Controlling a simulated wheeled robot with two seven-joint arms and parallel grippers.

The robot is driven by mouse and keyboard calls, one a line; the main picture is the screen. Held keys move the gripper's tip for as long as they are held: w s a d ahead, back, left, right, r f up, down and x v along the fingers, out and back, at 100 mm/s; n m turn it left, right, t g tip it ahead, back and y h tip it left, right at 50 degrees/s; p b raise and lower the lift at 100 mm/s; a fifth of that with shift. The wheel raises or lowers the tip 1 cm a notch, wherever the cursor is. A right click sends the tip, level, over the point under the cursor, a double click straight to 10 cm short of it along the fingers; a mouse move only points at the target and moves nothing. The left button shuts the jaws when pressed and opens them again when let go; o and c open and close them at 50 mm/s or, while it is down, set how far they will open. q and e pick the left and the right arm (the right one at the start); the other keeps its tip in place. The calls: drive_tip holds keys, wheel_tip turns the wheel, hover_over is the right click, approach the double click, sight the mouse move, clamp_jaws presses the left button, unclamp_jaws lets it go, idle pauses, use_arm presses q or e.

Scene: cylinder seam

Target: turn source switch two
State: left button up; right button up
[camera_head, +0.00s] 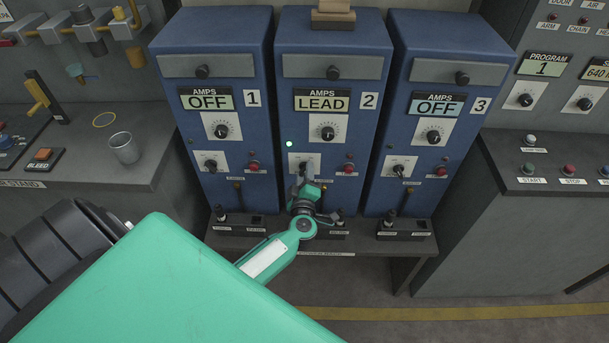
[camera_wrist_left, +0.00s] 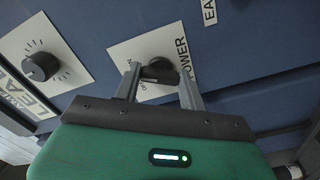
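Source two is the middle blue cabinet (camera_head: 327,75); its display (camera_head: 321,103) reads LEAD and a green lamp (camera_head: 289,143) glows on it. Its black power switch (camera_wrist_left: 160,70) sits on a white plate marked POWER. My left gripper (camera_head: 304,178) is in front of this plate and partly hides the switch in the head view. In the left wrist view my left gripper's two fingers (camera_wrist_left: 159,82) stand on either side of the switch, close against it. My right gripper is not in view.
Blue cabinets one (camera_head: 212,70) and three (camera_head: 445,70) stand on either side, their displays reading OFF. A larger dial (camera_wrist_left: 41,67) is beside the power plate. A cup (camera_head: 124,148) stands on the left bench; a console (camera_head: 550,165) is at right.

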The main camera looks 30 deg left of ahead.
use_arm(q)
drive_tip(key=shift+c, duration=1)
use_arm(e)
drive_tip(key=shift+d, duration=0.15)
use_arm(q)
drive_tip(key=shift+n, duration=0.3)
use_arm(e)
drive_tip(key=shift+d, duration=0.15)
use_arm(q)
drive_tip(key=shift+n+b, duration=1.4)
drive_tip(key=shift+n, duration=4.2)
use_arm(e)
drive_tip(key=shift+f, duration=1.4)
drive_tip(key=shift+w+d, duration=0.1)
use_arm(q)
drive_tip(key=o, duration=1)
